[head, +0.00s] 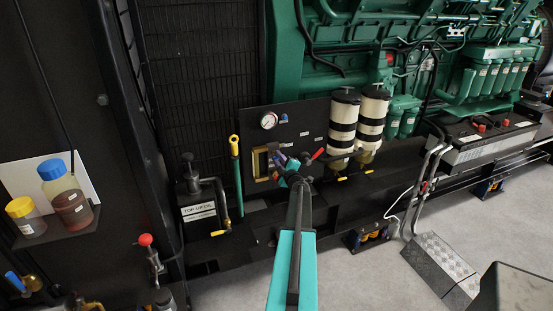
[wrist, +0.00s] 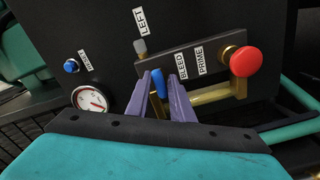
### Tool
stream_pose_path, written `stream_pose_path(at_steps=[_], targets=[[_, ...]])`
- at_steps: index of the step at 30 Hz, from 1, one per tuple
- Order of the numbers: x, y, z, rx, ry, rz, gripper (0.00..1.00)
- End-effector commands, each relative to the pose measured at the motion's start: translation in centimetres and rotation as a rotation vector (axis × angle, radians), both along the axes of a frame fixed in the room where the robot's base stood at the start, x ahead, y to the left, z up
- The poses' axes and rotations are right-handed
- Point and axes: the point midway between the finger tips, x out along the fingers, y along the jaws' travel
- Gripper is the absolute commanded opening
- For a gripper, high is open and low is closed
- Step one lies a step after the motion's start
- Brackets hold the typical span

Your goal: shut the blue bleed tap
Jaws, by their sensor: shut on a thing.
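The blue bleed tap (wrist: 158,82) shows in the wrist view as a short blue handle beside the BLEED label, on a dark block with brass pipework. My gripper (wrist: 166,92) has its purple fingers on either side of the blue handle, shut on it. The tap's lower part is hidden behind the fingers. In the head view my gripper (head: 281,160) reaches the dark panel (head: 295,112) below the gauge, and I cannot make out the tap there.
A red knob (wrist: 245,61) sits close to the right, near the PRIME label. A gauge (wrist: 90,98) and a blue RESET button (wrist: 71,66) are to the left. Two white filters (head: 343,122) (head: 372,115) stand right of my gripper.

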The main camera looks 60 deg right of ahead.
Motion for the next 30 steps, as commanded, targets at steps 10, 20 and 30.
stream_pose_path(at_steps=[10, 20, 30], targets=[[-0.02, 0.0, 0.02, 0.012, -0.01, 0.0, 0.0], [-0.07, -0.01, -0.04, 0.009, -0.006, -0.001, 0.27], [-0.75, 0.5, -0.1, 0.009, -0.005, -0.002, 0.27]])
